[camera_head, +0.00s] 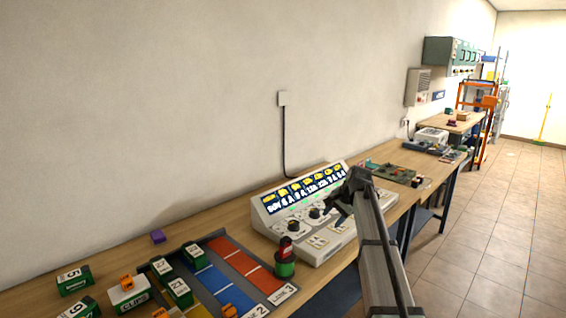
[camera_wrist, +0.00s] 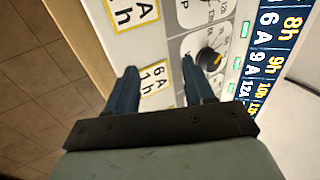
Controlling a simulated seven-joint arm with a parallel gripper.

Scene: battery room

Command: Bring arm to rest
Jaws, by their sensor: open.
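My gripper (camera_head: 346,200) is at the end of my arm, which reaches in from the lower right in the head view. It hangs over the right part of a white control console (camera_head: 318,246) with a row of yellow-and-white labels and dark knobs. In the wrist view my gripper (camera_wrist: 157,78) has its two blue fingers apart with nothing between them. Beyond the fingers is the console face with a black knob (camera_wrist: 209,60) and yellow-framed labels. I cannot tell the exact gap between fingertips and console.
A circuit board (camera_head: 392,174) lies beyond. The tiled floor (camera_head: 490,230) at right is clear.

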